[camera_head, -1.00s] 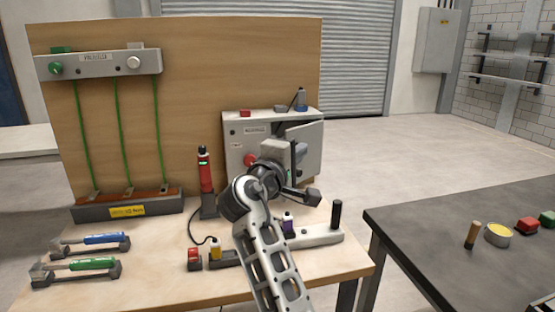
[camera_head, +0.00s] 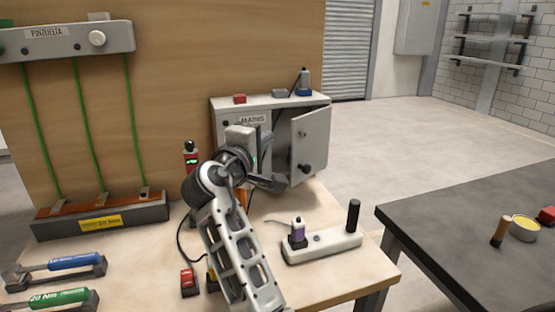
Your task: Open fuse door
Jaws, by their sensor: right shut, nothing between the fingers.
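The grey fuse cabinet (camera_head: 226,150) stands on the wooden bench against the board, with a label on its front. Its fuse door (camera_head: 311,138) is hinged open and stands out from the cabinet front at the right side. A black knob (camera_head: 305,168) sits low on the door. My right gripper (camera_head: 265,150) is in front of the cabinet opening, just left of the door, and looks apart from it. It is shut and empty. Its fingers are partly hidden by its own body and wrist, which also cover part of the cabinet. My left gripper is not in view.
A white fixture (camera_head: 330,246) with a black post stands on the bench's right. A red tool (camera_head: 190,158) stands left of my wrist. A dark table (camera_head: 460,225) stands right, across a gap.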

